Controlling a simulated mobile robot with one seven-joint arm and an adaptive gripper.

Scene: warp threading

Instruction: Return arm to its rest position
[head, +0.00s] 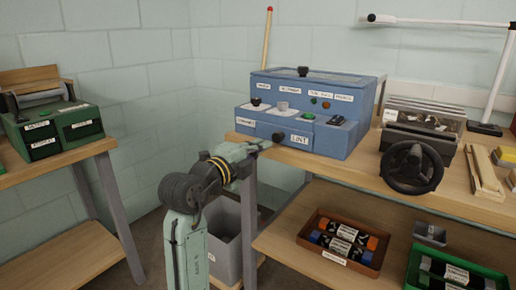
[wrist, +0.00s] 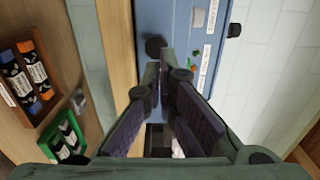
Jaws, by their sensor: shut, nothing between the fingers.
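My gripper (wrist: 160,68) is shut and empty, its two dark padded fingers meeting near the middle of the wrist view. In the head view my arm reaches up to the front left of a blue control box (head: 307,91), and the gripper end (head: 262,144) is close to a black knob (head: 278,137) low on the box front. In the wrist view the fingertips are just below this knob (wrist: 155,45). I cannot tell whether they touch it.
The box stands on a wooden bench (head: 350,172). A black handwheel (head: 411,167) is to its right. A brown tray (head: 337,268) and a green tray (head: 415,262) sit on the shelf below. A grey bin (head: 226,240) stands beside my arm. A green machine (head: 55,128) is on the left table.

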